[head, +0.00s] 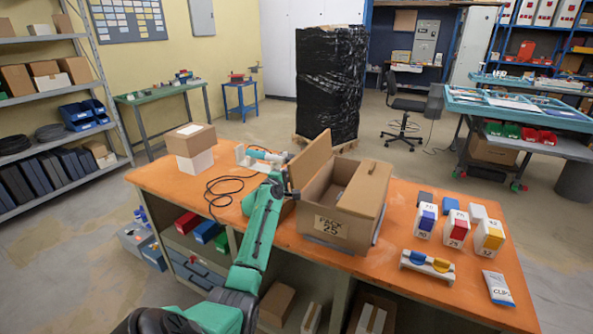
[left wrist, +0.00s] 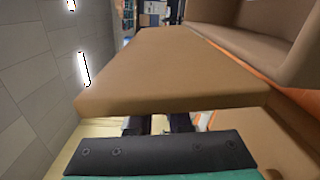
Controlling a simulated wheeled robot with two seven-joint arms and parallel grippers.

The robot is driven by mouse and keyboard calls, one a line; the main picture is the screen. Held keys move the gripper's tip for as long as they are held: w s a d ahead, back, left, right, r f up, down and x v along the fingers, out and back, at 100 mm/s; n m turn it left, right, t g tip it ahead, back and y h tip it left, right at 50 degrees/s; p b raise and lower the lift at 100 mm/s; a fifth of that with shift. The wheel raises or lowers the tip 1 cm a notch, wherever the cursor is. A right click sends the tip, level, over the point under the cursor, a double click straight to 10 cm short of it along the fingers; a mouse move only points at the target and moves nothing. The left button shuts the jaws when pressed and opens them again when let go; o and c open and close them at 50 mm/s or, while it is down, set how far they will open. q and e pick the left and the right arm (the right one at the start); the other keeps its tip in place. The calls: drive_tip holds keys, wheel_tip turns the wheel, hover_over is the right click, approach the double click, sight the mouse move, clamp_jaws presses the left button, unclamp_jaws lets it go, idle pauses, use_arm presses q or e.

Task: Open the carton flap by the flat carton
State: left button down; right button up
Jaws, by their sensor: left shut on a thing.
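The brown carton (head: 328,229), marked "PACK 25", stands on the orange bench top. Its left flap (head: 310,161) is raised and stands up steeply; its right flap (head: 365,187) lies over the right part of the opening. The inside partly shows between them. My left gripper (head: 287,187) is at the left flap's outer side. In the left wrist view, the flap (left wrist: 170,75) extends from the fingers (left wrist: 158,124), which are shut on its near edge. The fingertips are partly hidden by the flap. I cannot surely pick out a flat carton. My right gripper is not in view.
A brown box on a white box (head: 190,145) stands at the bench's left end. A white tray (head: 262,158) and a black cable (head: 222,190) lie behind my left arm. Socket boxes (head: 457,229), a small rack (head: 427,265) and a "CLIPS" pack (head: 498,288) occupy the right end.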

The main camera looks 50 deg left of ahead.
use_arm(q)
drive_tip(key=shift+a+n, duration=0.15)
drive_tip(key=shift+n, duration=0.15)
drive_tip(key=c, duration=0.8)
unclamp_jaws()
drive_tip(key=shift+f, duration=0.1)
drive_tip(key=shift+c, duration=0.2)
drive_tip(key=shift+s+d, duration=0.2)
drive_tip(key=shift+s, duration=0.2)
drive_tip(key=b+v, duration=0.2)
drive_tip(key=v, duration=1.1)
drive_tip(key=shift+s, duration=0.35)
